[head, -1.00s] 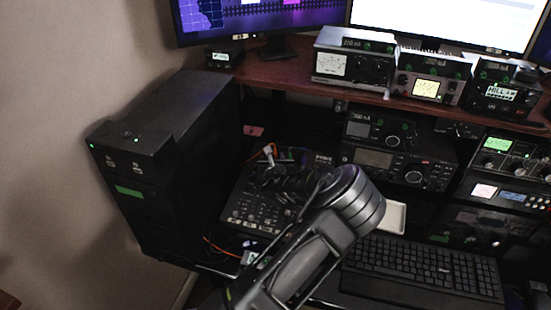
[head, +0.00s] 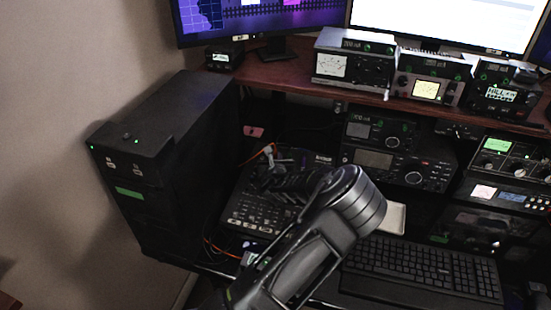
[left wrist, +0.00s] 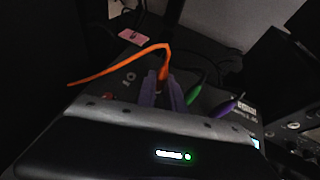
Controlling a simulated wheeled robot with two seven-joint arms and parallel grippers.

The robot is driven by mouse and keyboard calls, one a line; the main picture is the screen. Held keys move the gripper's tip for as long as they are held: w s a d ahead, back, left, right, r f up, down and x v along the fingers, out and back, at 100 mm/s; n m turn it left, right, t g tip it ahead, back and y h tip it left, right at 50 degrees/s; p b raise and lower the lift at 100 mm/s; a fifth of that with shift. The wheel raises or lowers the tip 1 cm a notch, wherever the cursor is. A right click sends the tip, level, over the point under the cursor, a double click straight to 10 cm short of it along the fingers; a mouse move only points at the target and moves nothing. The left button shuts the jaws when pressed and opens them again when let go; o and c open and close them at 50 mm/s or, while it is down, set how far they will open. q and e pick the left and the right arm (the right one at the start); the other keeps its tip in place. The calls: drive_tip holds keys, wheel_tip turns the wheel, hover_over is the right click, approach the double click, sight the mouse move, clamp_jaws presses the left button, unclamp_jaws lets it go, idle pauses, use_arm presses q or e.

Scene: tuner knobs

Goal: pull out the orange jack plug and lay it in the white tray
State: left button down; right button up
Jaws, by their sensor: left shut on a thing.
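The orange jack plug (left wrist: 163,74) stands at the back of the black mixer panel (head: 250,212), its orange cable looping up and away to the left. My left gripper (left wrist: 163,92) is shut on the plug, one purple finger on each side. The fingers hide the plug's lower end, so I cannot tell whether it sits in its socket. In the head view my left gripper (head: 269,168) reaches over the panel's far edge. The white tray (head: 394,218) lies to the right of my forearm, which partly covers it. My right gripper is not in view.
A green plug (left wrist: 195,92) and a purple plug (left wrist: 230,104) stand close to the right of the gripper. A black keyboard (head: 425,268) lies in front of the tray. Radio units (head: 400,165) stand behind it, and a tall black case (head: 165,155) stands at left.

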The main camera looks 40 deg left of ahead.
use_arm(q)
drive_tip(key=shift+s+d+r+p, duration=0.15)
drive_tip(key=shift+r+p, duration=0.7)
drive_tip(key=shift+r, duration=0.6)
drive_tip(key=shift+s+a+r+p, duration=0.1)
drive_tip(key=shift+r+p, duration=0.75)
drive_tip(key=shift+r, duration=0.55)
